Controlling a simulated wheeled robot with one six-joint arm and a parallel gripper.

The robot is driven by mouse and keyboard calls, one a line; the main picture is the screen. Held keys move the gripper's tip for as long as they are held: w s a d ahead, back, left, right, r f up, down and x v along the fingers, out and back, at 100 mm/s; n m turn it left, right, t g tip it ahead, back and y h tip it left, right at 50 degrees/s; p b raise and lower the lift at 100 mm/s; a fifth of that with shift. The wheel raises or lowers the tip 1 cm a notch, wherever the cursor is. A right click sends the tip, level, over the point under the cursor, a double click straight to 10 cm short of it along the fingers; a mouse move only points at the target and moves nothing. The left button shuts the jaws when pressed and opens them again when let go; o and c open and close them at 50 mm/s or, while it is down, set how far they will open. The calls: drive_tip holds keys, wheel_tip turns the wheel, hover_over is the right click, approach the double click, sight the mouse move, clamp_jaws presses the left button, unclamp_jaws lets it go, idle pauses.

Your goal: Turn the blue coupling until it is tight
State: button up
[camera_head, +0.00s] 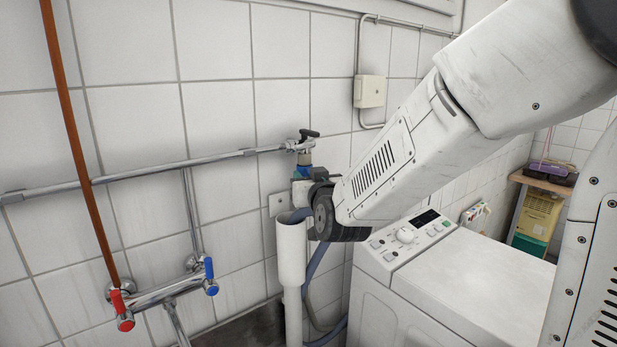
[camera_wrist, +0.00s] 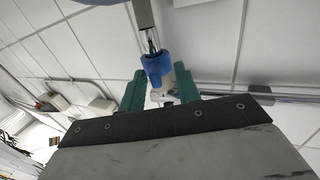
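The blue coupling (camera_wrist: 157,66) shows in the wrist view, with a grey hose end (camera_wrist: 146,22) at its upper end and pale metal fittings below it. My gripper (camera_wrist: 160,80) has green fingers on either side of the coupling. Their tips are at or very near its sides; I cannot tell whether both touch. In the head view my gripper (camera_head: 302,174) is at the wall tap (camera_head: 302,144), just below its outlet. There my fingers and wrist hide most of the coupling.
A white standpipe (camera_head: 291,255) stands just below my gripper, with a grey-blue hose (camera_head: 318,262) beside it. A chrome pipe (camera_head: 150,172) runs along the tiled wall to the tap. A mixer valve (camera_head: 165,290) is lower left. The washing machine (camera_head: 470,285) stands under my arm at right.

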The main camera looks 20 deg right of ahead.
drive_tip(key=shift+d, duration=0.3)
clamp_jaws()
drive_tip(key=shift+d+y, duration=0.2)
drive_tip(key=shift+y, duration=0.1)
drive_tip(key=shift+d+n+y, duration=0.5)
drive_tip(key=shift+n+y, duration=0.5)
drive_tip(key=shift+y, duration=0.2)
drive_tip(key=n+y, duration=0.1)
drive_tip(key=d+n+g+y, duration=0.1)
drive_tip(key=y, duration=0.1)
drive_tip(key=n+y, duration=0.1)
drive_tip(key=y, duration=0.1)
drive_tip(key=shift+w+d, duration=0.25)
drive_tip(key=shift+w+d+r+n+g+y, duration=0.1)
drive_tip(key=shift+w+d+n+g+y, duration=0.35)
drive_tip(key=shift+n+g+y, duration=1.1)
drive_tip(key=shift+w+d+f+n+g+y, duration=0.1)
drive_tip(key=shift+w+d+n+g+y, duration=0.3)
drive_tip(key=shift+n+g+y, duration=1.15)
drive_tip(key=shift+w+d+r+n+g+y, duration=0.1)
drive_tip(key=shift+w+d+n+g+y, duration=0.35)
drive_tip(key=shift+n+g+y, duration=1.05)
drive_tip(key=shift+w+a, duration=0.1)
